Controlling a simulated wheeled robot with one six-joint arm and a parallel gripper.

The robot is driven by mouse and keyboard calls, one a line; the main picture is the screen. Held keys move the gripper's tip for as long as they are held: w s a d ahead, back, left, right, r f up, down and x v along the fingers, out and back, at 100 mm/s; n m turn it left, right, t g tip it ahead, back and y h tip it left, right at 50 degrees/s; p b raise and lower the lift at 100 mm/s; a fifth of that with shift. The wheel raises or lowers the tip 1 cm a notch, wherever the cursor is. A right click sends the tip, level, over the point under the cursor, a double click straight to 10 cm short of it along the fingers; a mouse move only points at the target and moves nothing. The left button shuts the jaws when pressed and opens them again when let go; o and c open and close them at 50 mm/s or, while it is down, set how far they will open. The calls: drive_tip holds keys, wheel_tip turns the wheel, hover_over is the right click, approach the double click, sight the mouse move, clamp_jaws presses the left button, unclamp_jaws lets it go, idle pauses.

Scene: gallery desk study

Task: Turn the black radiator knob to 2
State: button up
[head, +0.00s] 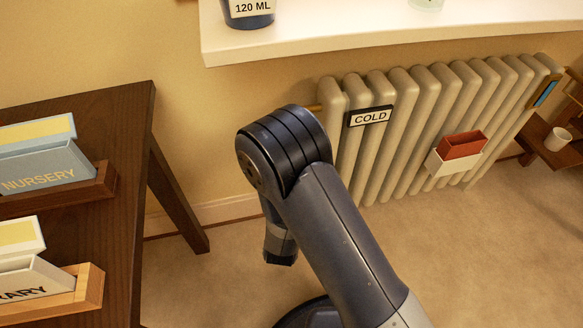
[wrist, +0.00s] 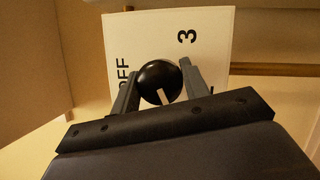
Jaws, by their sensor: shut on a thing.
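The black radiator knob (wrist: 153,74) shows in the wrist view in front of a white dial plate (wrist: 146,28). It has a white pointer mark that points toward the bottom of the picture, slightly right. "OFF" is printed sideways at the left of the plate and "3" at the upper right. Another mark at the right is mostly hidden by a finger, and the lower plate is hidden by my gripper. My gripper (wrist: 160,72) has one finger on each side of the knob and is shut on it. In the head view my arm hides the knob and plate.
The radiator (head: 400,135) with a "COLD" sign (head: 370,117) and a white holder (head: 438,164) with a red item stands right of my arm. A white sill (head: 330,35) is above. A dark wooden desk (head: 125,150) with file boxes is at left. Carpet lies between.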

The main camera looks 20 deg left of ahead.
drive_tip(key=n+y, duration=0.1)
drive_tip(key=n, duration=0.2)
drive_tip(key=n+t+y+b, duration=0.1)
drive_tip(key=n, duration=0.2)
drive_tip(key=shift+n, duration=0.3)
drive_tip(key=shift+n+y+b, duration=0.7)
drive_tip(key=shift+n+y, duration=0.7)
drive_tip(key=shift+n, duration=1.2)
drive_tip(key=o, duration=1)
drive_tip(key=shift+c, duration=0.2)
drive_tip(key=shift+f, duration=0.1)
